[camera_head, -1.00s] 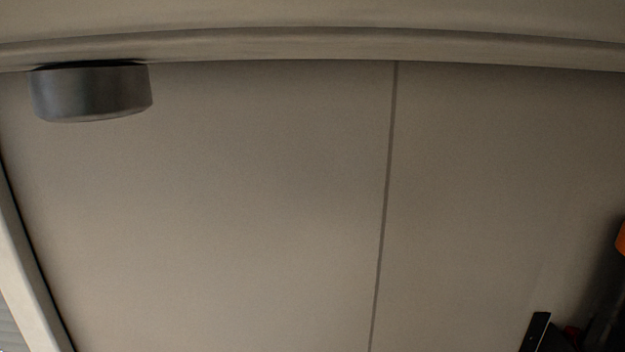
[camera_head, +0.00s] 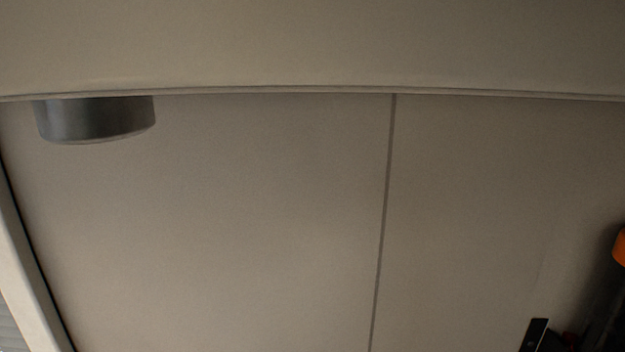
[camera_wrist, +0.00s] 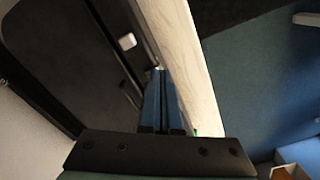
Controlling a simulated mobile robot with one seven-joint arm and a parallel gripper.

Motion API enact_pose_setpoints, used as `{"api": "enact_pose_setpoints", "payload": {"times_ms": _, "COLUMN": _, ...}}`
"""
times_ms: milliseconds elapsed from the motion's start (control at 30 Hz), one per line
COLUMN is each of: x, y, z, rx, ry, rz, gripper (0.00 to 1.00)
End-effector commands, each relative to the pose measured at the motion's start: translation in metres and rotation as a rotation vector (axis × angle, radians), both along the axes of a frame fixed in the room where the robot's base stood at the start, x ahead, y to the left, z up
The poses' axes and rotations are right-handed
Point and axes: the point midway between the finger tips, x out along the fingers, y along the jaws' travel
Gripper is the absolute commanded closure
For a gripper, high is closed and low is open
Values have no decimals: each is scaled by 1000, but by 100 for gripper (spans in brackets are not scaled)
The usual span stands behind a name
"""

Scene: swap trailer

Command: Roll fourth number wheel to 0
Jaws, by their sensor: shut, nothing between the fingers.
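No number wheel can be made out in either view. In the wrist view my gripper (camera_wrist: 160,72) is shut and empty, its two blue fingers side by side. The fingertips lie in the picture between a dark panel or case on the left (camera_wrist: 60,60) and a pale wooden board (camera_wrist: 185,55). A small white block (camera_wrist: 127,41) sits on the dark panel, just left of the fingertips. I cannot tell whether the fingertips touch anything. My gripper is not in the head view.
The head view shows a plain beige panel (camera_head: 240,220) with a seam, a dark grey cylinder (camera_head: 95,119) upper left and an orange item (camera_head: 620,248) at the right edge. The wrist view shows a blue-green surface (camera_wrist: 255,90) and an open cardboard box (camera_wrist: 303,153).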

Motion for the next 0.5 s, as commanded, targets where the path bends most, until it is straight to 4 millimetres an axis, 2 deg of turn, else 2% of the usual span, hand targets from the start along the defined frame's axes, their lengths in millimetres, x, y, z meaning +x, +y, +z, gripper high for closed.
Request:
{"api": "enact_pose_setpoints", "payload": {"times_ms": 367, "x": 0, "y": 0, "z": 0, "rx": 0, "ry": 0, "rz": 0, "gripper": 100}}
{"api": "enact_pose_setpoints", "payload": {"times_ms": 500, "x": 0, "y": 0, "z": 6, "rx": 0, "ry": 0, "rz": 0, "gripper": 100}}
